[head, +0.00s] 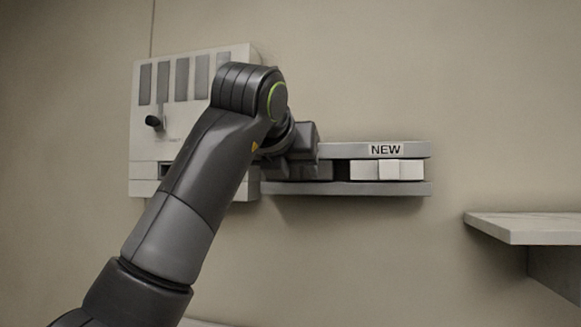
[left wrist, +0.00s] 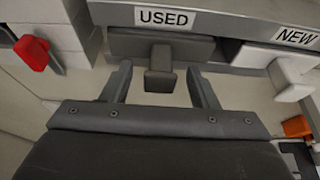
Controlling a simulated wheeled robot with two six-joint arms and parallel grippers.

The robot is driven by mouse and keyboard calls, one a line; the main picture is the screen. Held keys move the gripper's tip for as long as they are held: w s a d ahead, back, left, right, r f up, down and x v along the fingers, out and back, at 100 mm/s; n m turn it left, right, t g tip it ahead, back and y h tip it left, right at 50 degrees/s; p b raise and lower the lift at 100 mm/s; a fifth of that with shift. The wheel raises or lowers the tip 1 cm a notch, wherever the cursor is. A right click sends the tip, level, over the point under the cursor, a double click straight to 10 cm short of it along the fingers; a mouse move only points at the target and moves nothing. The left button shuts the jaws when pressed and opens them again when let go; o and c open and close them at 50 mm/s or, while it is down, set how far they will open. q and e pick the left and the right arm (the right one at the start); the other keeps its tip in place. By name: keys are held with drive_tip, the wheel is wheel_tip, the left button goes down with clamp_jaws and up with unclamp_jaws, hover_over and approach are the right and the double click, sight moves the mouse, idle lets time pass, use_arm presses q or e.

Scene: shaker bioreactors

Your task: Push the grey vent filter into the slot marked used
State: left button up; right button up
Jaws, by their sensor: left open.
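The grey vent filter (left wrist: 160,46) is a dark grey block with a square grip (left wrist: 160,78) sticking out, directly at the USED label (left wrist: 164,18) on the light grey rack. How deep it sits in the slot cannot be told. My left gripper (left wrist: 159,70) is open, with one finger on each side of the grip and a visible gap on both sides. In the head view my left gripper (head: 303,150) is at the rack's left part, and my arm hides the USED label there. My right gripper is not in view.
A white filter (head: 385,170) sits in the rack slot under the NEW label (head: 385,149). A pale wall unit (head: 142,125) with several grey strips and a black knob (head: 153,121) adjoins the rack's left side. A shelf (head: 525,227) juts out at lower right, with free room between.

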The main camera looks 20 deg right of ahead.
use_arm(q)
drive_tip(key=b+v, duration=0.6)
drive_tip(key=v, duration=1.1)
drive_tip(key=shift+s+b, duration=0.2)
drive_tip(key=shift+b, duration=0.15)
drive_tip(key=shift+w, duration=0.1)
